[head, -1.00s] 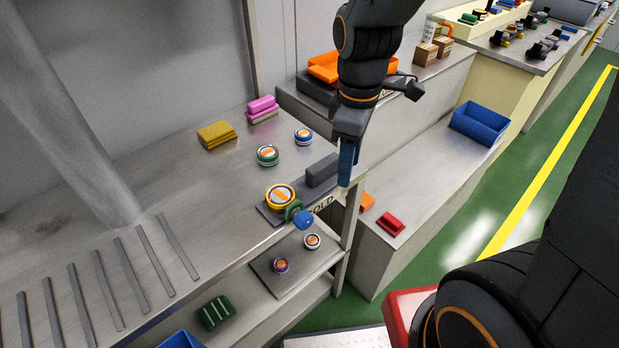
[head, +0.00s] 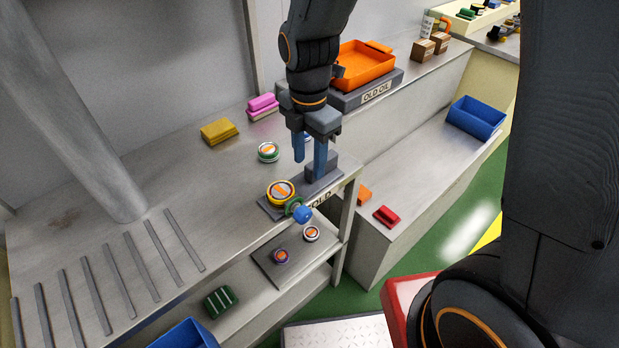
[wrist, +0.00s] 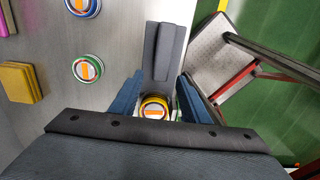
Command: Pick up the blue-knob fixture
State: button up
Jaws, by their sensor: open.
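The blue-knob fixture (head: 265,210) sits at the front right edge of the metal bench in the head view. It has a grey base, a dark upright block, a green ring and a blue knob (head: 302,214) at its front. A yellow-rimmed round can (head: 281,192) stands on its base. My gripper (head: 309,160) is open and empty, pointing down above the block end. In the wrist view, the grey block (wrist: 163,50) and the yellow-rimmed can (wrist: 154,107) show between the spread blue fingers. The knob is hidden in the wrist view.
A green-rimmed can (head: 268,152), yellow blocks (head: 219,131) and pink blocks (head: 262,105) lie behind the fixture. A blue-rimmed can is partly hidden behind my fingers. Two small cans sit on the lower shelf. An orange tray (head: 362,66) stands on a neighbouring counter.

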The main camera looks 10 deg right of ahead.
aim_at(308, 168)
jog(key=shift+a+f, duration=0.15)
jog(key=shift+f, duration=1.65)
grip_shut()
